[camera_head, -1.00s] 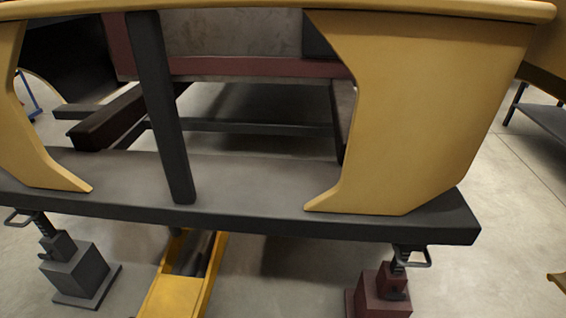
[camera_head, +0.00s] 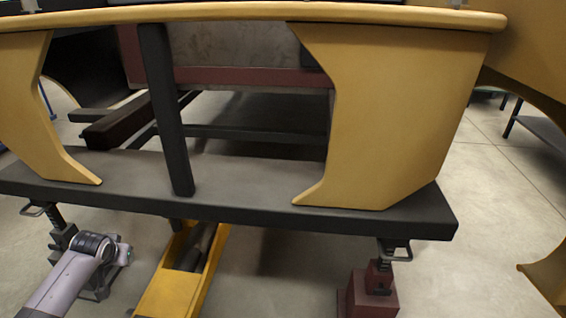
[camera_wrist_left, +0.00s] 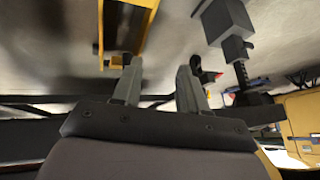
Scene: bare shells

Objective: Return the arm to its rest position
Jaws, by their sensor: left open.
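My left arm (camera_head: 80,268) comes in at the lower left of the head view, with a grey link and a dark round joint; its gripper is not clearly visible there. In the left wrist view my left gripper (camera_wrist_left: 160,84) is open, its two grey fingers apart with nothing between them. My right arm is in neither view.
A dark bench frame (camera_head: 250,200) with yellow panels (camera_head: 395,120) fills the head view. A yellow floor beam (camera_head: 180,275), a red jack stand (camera_head: 370,290) and a grey stand are below it. Bare floor (camera_head: 505,210) lies to the right.

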